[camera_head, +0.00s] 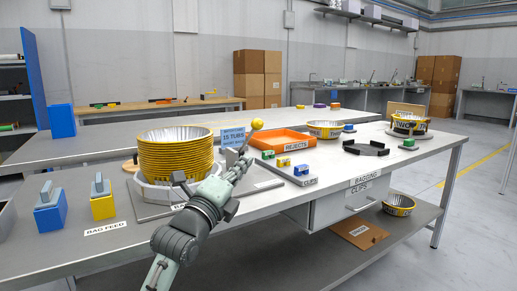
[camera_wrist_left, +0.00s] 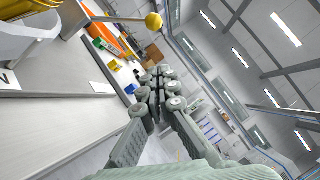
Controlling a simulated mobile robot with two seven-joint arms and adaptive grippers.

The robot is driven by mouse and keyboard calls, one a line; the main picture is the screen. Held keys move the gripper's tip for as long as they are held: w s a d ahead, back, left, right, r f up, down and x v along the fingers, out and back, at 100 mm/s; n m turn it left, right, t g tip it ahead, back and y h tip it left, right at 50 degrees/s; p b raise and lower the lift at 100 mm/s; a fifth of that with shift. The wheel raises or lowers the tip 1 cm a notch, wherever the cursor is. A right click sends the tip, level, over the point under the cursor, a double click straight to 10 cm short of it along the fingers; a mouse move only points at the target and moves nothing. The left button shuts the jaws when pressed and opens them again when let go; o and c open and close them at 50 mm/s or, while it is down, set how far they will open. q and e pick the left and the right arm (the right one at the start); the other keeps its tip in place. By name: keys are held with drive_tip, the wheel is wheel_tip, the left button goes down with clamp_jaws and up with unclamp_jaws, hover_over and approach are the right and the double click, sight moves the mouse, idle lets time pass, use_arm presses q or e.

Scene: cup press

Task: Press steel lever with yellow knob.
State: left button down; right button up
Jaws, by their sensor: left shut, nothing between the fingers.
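The round yellow knob (camera_head: 257,124) tops a thin steel lever (camera_head: 248,137) beside the stack of yellow tubs. In the left wrist view the knob (camera_wrist_left: 153,21) is near the top, with the lever (camera_wrist_left: 115,19) running left from it. In the left wrist view my shut, empty left gripper (camera_wrist_left: 160,80) appears apart from the knob. My right gripper is out of view.
The stacked yellow tubs (camera_head: 175,155) stand left of the lever. A blue sign (camera_head: 232,137) is behind it. An orange rejects tray (camera_head: 283,141) and several small clips (camera_head: 284,162) lie to the right. Blue (camera_head: 51,212) and yellow (camera_head: 103,205) blocks stand at the left.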

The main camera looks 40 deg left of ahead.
use_arm(q)
drive_tip(key=shift+f, duration=0.15)
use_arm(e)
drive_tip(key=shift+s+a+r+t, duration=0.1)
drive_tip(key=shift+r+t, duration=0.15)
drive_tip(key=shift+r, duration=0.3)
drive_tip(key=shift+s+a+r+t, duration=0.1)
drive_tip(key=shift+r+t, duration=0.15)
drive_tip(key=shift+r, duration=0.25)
use_arm(q)
drive_tip(key=a+r+x, duration=0.1)
drive_tip(key=a+x, duration=0.1)
drive_tip(key=x, duration=1)
drive_tip(key=shift+a, duration=0.4)
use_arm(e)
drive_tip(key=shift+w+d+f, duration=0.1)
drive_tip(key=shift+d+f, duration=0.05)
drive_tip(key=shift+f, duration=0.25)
use_arm(q)
drive_tip(key=shift+r, duration=0.15)
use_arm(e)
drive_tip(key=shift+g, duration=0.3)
